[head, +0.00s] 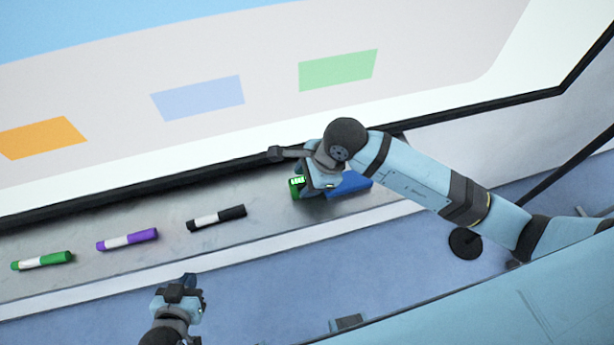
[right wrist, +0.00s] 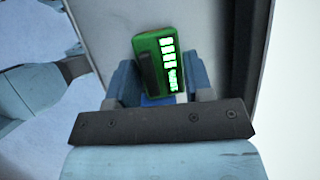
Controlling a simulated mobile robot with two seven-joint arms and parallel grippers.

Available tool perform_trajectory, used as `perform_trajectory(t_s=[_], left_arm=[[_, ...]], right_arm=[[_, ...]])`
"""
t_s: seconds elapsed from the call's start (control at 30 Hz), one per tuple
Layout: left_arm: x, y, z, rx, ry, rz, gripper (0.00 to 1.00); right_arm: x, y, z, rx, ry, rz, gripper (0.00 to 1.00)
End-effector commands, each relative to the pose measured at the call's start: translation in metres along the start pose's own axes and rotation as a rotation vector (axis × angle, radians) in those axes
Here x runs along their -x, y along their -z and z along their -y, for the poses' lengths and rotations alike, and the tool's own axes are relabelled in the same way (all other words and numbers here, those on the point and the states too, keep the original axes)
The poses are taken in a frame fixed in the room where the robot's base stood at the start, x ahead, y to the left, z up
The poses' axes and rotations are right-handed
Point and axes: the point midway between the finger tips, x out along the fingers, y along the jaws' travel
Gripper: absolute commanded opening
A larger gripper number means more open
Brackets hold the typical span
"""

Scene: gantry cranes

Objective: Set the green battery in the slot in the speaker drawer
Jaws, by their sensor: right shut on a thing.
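The green battery (head: 297,186) has lit white-green bars on its face. It is at my right gripper, over the grey ledge below the whiteboard. In the right wrist view, the battery (right wrist: 163,58) sits tilted between the two blue fingers of my right gripper (right wrist: 160,85), which is shut on it. In the head view, the arm partly hides this gripper. My left gripper (head: 180,287) is at the lower left, in front of the ledge and apart from the markers; its opening cannot be made out. I cannot make out a speaker drawer or slot in either view.
A green marker (head: 42,261), a purple marker (head: 127,240) and a black marker (head: 216,218) lie on the ledge (head: 90,268). A blue block (head: 348,184) lies on it right of the battery, partly hidden. The whiteboard (head: 420,85) rises behind.

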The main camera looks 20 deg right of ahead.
Motion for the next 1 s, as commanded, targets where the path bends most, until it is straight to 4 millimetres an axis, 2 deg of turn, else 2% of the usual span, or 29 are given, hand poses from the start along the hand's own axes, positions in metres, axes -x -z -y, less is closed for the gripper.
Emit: perform_trajectory(t_s=[0.37,0.4,0.5,0.87,1.0], left_arm=[[-0.001,-0.002,-0.001,0.002,-0.002,-0.001,0.00],[-0.001,-0.001,-0.002,0.002,-0.002,0.000,0.00],[0.000,-0.001,-0.002,0.002,-0.003,0.000,0.00],[0.001,0.001,-0.002,0.002,-0.003,0.000,0.00],[-0.003,-0.004,-0.002,0.002,-0.003,-0.002,0.00]], right_arm=[[-0.007,0.003,-0.001,0.001,0.002,0.000,0.18],[-0.006,0.003,-0.001,0.000,0.001,0.000,0.54],[-0.006,0.003,-0.001,0.000,0.001,0.000,0.73],[-0.001,0.002,0.000,0.001,0.002,0.000,0.73],[0.019,0.003,0.001,0.003,0.005,-0.001,0.73]])
